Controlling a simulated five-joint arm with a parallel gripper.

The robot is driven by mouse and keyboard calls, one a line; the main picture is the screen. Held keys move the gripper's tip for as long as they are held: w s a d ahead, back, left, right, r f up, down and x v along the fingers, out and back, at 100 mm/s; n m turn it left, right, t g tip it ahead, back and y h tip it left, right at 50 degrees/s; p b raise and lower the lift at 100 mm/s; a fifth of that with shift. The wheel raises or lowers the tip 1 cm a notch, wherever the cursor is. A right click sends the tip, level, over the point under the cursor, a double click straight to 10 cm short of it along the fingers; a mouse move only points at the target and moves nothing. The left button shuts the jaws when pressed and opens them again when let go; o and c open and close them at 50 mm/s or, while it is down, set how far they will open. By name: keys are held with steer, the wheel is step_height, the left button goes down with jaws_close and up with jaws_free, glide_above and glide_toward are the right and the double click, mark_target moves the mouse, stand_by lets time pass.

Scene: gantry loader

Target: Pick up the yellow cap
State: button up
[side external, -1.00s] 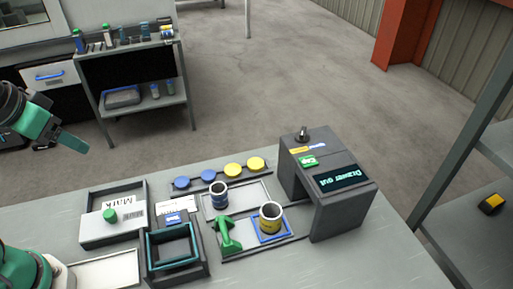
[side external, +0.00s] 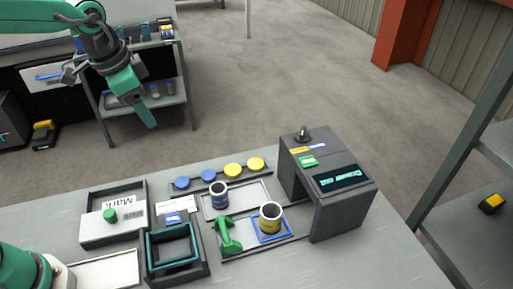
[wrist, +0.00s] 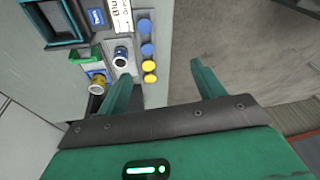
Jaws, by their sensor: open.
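Two yellow caps sit at the right end of a dark strip on the table, the left one (side external: 233,170) and the right one (side external: 256,164). They also show in the wrist view, one yellow cap (wrist: 149,66) just above the other yellow cap (wrist: 151,78). Two blue caps, one (side external: 182,183) and another (side external: 207,177), share the strip. My gripper (side external: 150,122) is high, up and left of the strip in the side view, apart from everything. Its fingers (wrist: 162,71) are open and empty in the wrist view.
A blue-banded cup (side external: 219,196) and a yellow-banded cup (side external: 270,218) stand in front of the caps. A green handle (side external: 228,236) is beside them. Trays (side external: 118,240) lie at the left.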

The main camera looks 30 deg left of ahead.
steer(key=w+d+f+m+g, duration=0.2)
steer(key=w+d+f+m, duration=0.2)
steer(key=w+d+f, duration=0.3)
steer(key=m+g, duration=0.1)
steer(key=m, duration=0.3)
glide_above(233, 169)
steer(key=shift+y, duration=0.3)
steer(key=f, duration=0.8)
steer(key=shift+w+f, duration=0.2)
steer(key=shift+f, duration=0.15)
steer(key=shift+s+f, duration=0.15)
steer(key=shift+f, duration=3.7)
steer(key=c, duration=1.1)
